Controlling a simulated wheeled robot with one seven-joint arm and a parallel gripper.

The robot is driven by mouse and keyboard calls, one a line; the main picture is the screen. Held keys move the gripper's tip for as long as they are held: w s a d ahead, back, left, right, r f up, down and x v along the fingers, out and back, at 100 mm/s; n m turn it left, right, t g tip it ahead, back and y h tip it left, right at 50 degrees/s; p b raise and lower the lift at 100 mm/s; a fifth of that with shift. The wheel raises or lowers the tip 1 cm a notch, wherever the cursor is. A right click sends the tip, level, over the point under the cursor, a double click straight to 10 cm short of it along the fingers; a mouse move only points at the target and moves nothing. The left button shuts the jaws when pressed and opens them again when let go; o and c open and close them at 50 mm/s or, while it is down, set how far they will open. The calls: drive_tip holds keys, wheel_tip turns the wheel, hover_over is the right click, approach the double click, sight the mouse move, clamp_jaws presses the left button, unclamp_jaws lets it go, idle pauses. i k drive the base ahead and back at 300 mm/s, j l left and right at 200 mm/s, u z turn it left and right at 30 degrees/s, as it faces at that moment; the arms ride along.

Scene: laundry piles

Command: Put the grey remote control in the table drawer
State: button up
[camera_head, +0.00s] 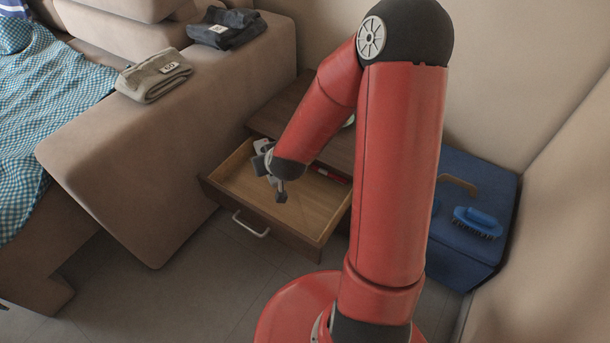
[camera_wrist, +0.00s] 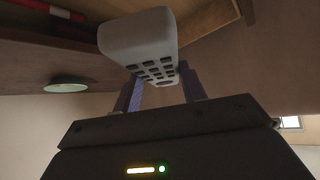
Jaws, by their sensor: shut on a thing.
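The grey remote control (camera_wrist: 138,38) shows close up in the wrist view, its dark buttons facing the camera. My gripper (camera_wrist: 157,88) is shut on it, one finger on each side. In the head view my gripper (camera_head: 271,172) is over the open table drawer (camera_head: 312,221), above its wooden floor. The remote is too small there to tell apart surely from the gripper. The drawer is pulled out from the wooden table (camera_head: 288,108), with a metal handle (camera_head: 250,224) on its front. I cannot tell how high the remote is above the drawer floor.
A red item (camera_head: 332,173) lies at the right rear of the drawer. The sofa (camera_head: 150,185) stands close on the left with folded clothes (camera_head: 153,75) on it. A blue box (camera_head: 465,205) with a blue brush (camera_head: 478,222) stands right. My arm hides part of the table.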

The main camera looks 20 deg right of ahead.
sight(261, 182)
drive_tip(key=j+z, duration=0.9)
drive_tip(key=i+j, duration=0.1)
drive_tip(key=j, duration=0.55)
drive_tip(key=i+j, duration=0.1)
drive_tip(key=j, duration=0.5)
drive_tip(key=i+j+z, duration=0.1)
drive_tip(key=j, duration=0.55)
